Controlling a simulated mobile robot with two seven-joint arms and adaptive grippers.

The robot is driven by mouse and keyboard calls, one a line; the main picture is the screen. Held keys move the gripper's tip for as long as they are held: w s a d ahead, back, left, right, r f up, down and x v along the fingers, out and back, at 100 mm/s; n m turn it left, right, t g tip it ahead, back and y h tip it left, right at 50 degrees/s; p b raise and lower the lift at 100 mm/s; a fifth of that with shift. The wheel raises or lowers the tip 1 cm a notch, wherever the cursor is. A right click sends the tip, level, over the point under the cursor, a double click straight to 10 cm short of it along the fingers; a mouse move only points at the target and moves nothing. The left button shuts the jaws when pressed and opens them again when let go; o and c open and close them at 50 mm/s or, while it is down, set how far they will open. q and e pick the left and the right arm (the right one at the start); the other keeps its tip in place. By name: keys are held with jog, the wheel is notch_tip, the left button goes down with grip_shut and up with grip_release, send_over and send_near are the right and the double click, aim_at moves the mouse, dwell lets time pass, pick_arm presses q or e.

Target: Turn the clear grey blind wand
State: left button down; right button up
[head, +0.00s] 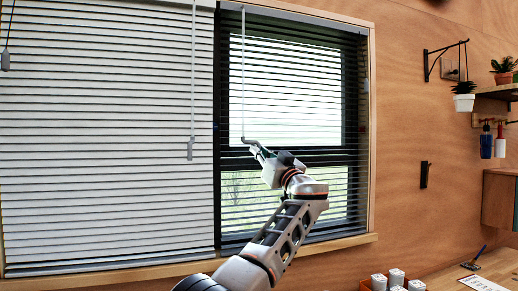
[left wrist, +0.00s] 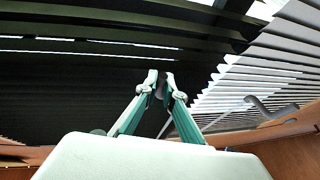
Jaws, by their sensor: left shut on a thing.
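The thin grey wand (head: 243,75) hangs straight down in front of the right blind (head: 300,60). Its lower end bends into a short crank handle (head: 252,141) pointing right. My left gripper (head: 262,151) is at this crank, with its fingers pointing up and left. In the left wrist view, the gripper's fingertips (left wrist: 160,83) are nearly together, closed on a small dark-grey piece between them. The fingers hide most of that piece. My right gripper is not in view.
A second wand (head: 192,75) hangs in front of the closed white left blind (head: 105,130). A grey hooked handle (left wrist: 262,107) shows at right in the left wrist view. The window sill (head: 340,243) runs below. Shelves with plants stand far right.

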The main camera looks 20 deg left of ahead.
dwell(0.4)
pick_arm(q)
jog(key=c, duration=2.2)
grip_release()
jog(key=shift+o, duration=0.2)
